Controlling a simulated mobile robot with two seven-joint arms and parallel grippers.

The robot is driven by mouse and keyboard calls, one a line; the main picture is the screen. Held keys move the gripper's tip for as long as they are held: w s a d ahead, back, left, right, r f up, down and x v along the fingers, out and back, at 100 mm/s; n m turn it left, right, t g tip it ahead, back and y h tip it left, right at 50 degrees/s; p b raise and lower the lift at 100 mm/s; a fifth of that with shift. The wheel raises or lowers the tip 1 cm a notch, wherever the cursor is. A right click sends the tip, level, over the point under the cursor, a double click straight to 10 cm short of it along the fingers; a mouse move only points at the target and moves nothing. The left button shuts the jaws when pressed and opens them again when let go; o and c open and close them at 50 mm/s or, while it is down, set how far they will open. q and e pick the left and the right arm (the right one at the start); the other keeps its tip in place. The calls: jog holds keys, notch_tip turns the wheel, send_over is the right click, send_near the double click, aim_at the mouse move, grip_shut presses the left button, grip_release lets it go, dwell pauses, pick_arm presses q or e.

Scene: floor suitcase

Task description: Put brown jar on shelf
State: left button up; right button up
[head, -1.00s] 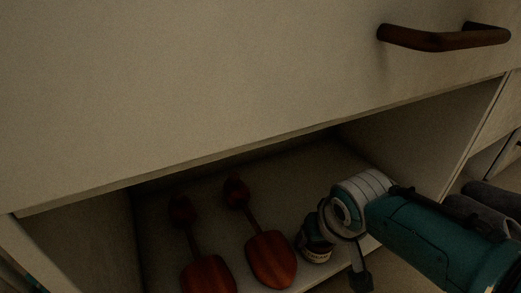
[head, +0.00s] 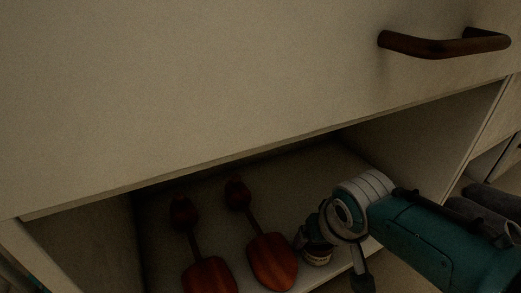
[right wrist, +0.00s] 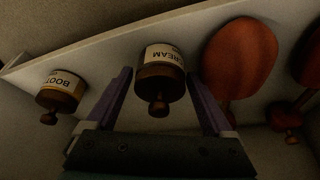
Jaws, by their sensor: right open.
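A brown jar (right wrist: 160,80) with a knobbed lid and a pale label reading "CREAM" stands at the edge of the pale shelf (right wrist: 110,55). My right gripper (right wrist: 158,88) is open, with one finger on each side of this jar; whether either finger touches it I cannot tell. A second brown jar (right wrist: 60,95), labelled "BOOT", stands to the left in the right wrist view. In the head view, one jar (head: 318,256) shows beside my right gripper (head: 335,256), partly covered by a finger. My left gripper is not in view.
Two red-brown shoe trees (head: 271,262) (head: 209,275) lie on the shelf left of the jar. The cabinet front (head: 200,90) with a dark handle (head: 445,45) overhangs the opening. Grey rounded items (head: 490,200) lie at the right. The rear of the shelf looks clear.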

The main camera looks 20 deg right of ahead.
jog(key=s+a+r+n+p, duration=0.1)
jog(key=s+r+n+p, duration=0.1)
jog(key=s+r, duration=0.4)
jog(key=s+a+r+n+y+p, duration=0.1)
jog(key=s+a+r+p, duration=0.1)
jog(key=s+r+p, duration=0.2)
jog(key=s+a+r+n+p, duration=0.2)
jog(key=s+r+p, duration=0.2)
jog(key=s+r, duration=0.5)
notch_tip(320, 180, up, 7)
jog(key=shift+s+f+n+g+y, duration=0.1)
jog(key=shift+s+n+g+y, duration=0.1)
jog(key=shift+n+g+y, duration=0.1)
jog(key=shift+s, duration=0.1)
